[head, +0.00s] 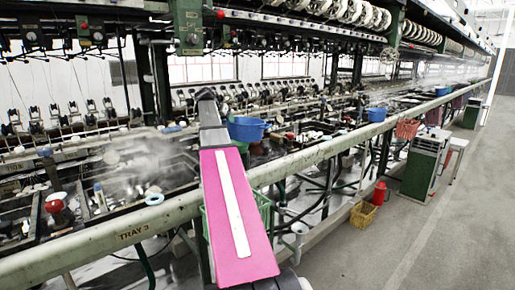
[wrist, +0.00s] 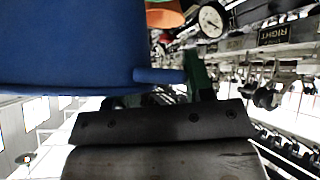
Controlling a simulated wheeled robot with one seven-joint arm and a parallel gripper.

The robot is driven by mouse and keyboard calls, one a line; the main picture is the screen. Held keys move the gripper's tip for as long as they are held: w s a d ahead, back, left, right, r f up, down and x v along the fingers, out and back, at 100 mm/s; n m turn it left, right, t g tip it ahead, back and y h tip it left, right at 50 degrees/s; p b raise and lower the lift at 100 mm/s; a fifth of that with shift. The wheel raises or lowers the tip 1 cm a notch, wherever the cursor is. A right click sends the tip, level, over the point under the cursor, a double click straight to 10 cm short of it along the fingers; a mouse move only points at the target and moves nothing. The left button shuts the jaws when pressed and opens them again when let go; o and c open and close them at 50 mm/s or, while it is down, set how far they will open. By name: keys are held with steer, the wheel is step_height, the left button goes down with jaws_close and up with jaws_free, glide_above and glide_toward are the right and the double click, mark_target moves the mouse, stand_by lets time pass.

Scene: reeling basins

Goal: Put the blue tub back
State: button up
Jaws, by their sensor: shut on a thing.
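A blue tub (head: 248,129) shows in the head view just right of the far end of my arm, above the tray rail. In the wrist view a blue tub (wrist: 70,45) fills the upper left, very close, with a short stub or handle at its lower right. My gripper (wrist: 165,100) is shut on it; the dark gripper body crosses the lower middle, and the fingertips' contact is not clear. In the head view my arm hides the gripper. A second blue tub (head: 377,114) stands farther back along the basins.
A long pale rail marked TRAY 3 (head: 133,234) runs along the front of the wet basins. A red basket (head: 407,129) hangs farther along. A green crate (head: 262,207) sits below the rail. A yellow basket (head: 363,215) stands low; the grey aisle (head: 440,235) is open at right.

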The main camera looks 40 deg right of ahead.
mark_target(236, 125)
steer(key=s+d+f, duration=0.1)
steer(key=d+f, duration=0.1)
steer(key=d, duration=0.1)
steer(key=s+d+f, duration=0.1)
steer(key=d+f, duration=0.1)
steer(key=d, duration=0.1)
steer(key=s+d+f, duration=0.1)
steer(key=d+f, duration=0.1)
steer(key=d, duration=0.2)
steer(key=shift+s+f, duration=0.15)
steer(key=shift+s, duration=0.1)
steer(key=shift+f, duration=2.05)
steer(key=o, duration=1.1)
steer(key=v, duration=1.2)
